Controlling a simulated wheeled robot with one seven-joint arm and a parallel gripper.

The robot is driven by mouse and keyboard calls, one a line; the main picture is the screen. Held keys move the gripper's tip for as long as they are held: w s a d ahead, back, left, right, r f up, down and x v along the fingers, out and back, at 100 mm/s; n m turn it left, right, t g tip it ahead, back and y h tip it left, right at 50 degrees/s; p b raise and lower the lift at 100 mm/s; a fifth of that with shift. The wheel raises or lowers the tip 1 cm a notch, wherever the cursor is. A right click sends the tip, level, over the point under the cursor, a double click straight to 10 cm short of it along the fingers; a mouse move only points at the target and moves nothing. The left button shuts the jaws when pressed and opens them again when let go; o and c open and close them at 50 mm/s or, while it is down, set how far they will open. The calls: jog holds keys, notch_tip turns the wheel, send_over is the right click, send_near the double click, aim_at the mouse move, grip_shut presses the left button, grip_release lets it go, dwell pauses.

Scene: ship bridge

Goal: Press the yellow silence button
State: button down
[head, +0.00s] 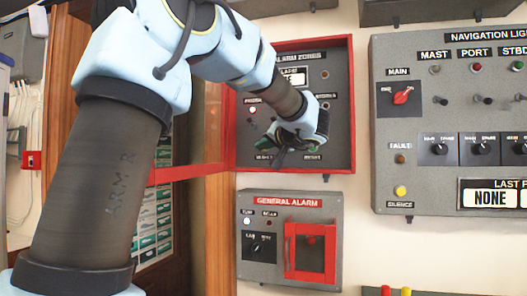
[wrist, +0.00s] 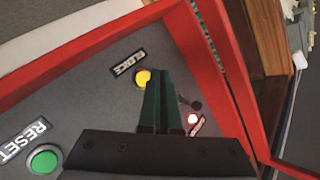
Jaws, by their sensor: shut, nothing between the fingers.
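My gripper (wrist: 158,78) is shut and empty, its dark green fingers pointing at the red-framed alarm zones panel (head: 338,95). In the wrist view a yellow button (wrist: 143,77) with a small label (wrist: 128,63) sits just left of the fingertips, partly behind them. I cannot tell whether the fingers touch it. In the head view my gripper (head: 280,152) covers the lower part of this panel and hides that button. Another yellow button (head: 400,191), labelled SILENCE, is on the navigation lights panel (head: 455,60) at right; my gripper is well away from it.
A green RESET button (wrist: 44,159) sits lower left in the wrist view, and a lit lamp (wrist: 193,119) lies right of the fingers. The panel's raised red frame (wrist: 90,50) surrounds the area. Below is the general alarm box (head: 262,240) with a red cover (head: 290,250).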

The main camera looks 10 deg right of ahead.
jog(key=s+a+b, duration=0.1)
jog(key=s, duration=0.1)
jog(key=s+a+b, duration=0.1)
jog(key=b, duration=0.1)
jog(key=shift+s+a, duration=0.1)
jog(key=shift+s, duration=0.3)
dwell(0.5)
